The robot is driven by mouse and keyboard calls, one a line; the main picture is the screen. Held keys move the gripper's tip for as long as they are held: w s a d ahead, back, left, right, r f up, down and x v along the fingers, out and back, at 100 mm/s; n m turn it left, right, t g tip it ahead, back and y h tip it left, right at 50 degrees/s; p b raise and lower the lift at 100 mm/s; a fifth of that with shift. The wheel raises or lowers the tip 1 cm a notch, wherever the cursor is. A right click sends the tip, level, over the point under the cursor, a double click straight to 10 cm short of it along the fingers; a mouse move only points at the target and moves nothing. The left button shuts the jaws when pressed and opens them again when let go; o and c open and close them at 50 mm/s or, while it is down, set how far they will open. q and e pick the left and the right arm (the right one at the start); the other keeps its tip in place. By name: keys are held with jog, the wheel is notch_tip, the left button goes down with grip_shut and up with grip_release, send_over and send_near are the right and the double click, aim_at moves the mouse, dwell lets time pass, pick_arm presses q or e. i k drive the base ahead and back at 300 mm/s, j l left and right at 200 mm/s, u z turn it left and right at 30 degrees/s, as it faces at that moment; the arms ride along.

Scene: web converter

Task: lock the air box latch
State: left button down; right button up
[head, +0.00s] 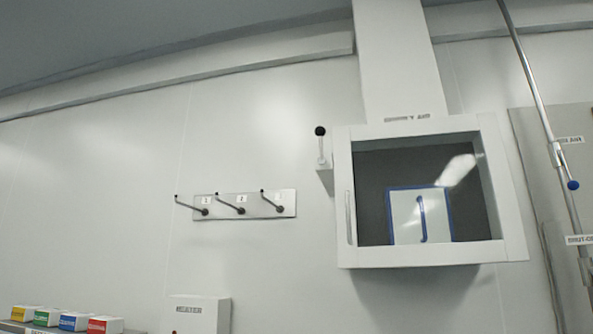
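The air box (433,254) is a white wall-mounted box with a dark window, under a white duct in the right half of the head view. Its front frame looks closed. A vertical handle (348,218) sits on the left side of the frame. The latch (320,150) is a lever with a black ball knob, standing upright on a small white block at the box's upper left. Behind the window a pale panel (407,212) with a blue edge and a blue-tipped hook shows. Neither of my grippers is in view.
A rack (250,204) with three numbered hooks is on the wall left of the box. Small coloured boxes (75,321) stand at lower left, beside a white wall box (197,313). A metal pole (541,110) with a blue knob runs down the right side.

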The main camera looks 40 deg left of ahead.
aim_at(320, 131)
jog(key=u, duration=1.05)
jog(key=j+z, duration=0.2)
jog(key=z, duration=0.2)
jog(key=j+z, duration=0.2)
jog(key=z, duration=0.2)
jog(key=k+j+z, duration=0.1)
jog(key=z, duration=0.3)
jog(key=k+j+z, duration=0.1)
jog(key=j+z, duration=0.3)
jog(key=k+j+z, duration=0.3)
jog(key=k+j, duration=0.5)
jog(key=j, duration=0.15)
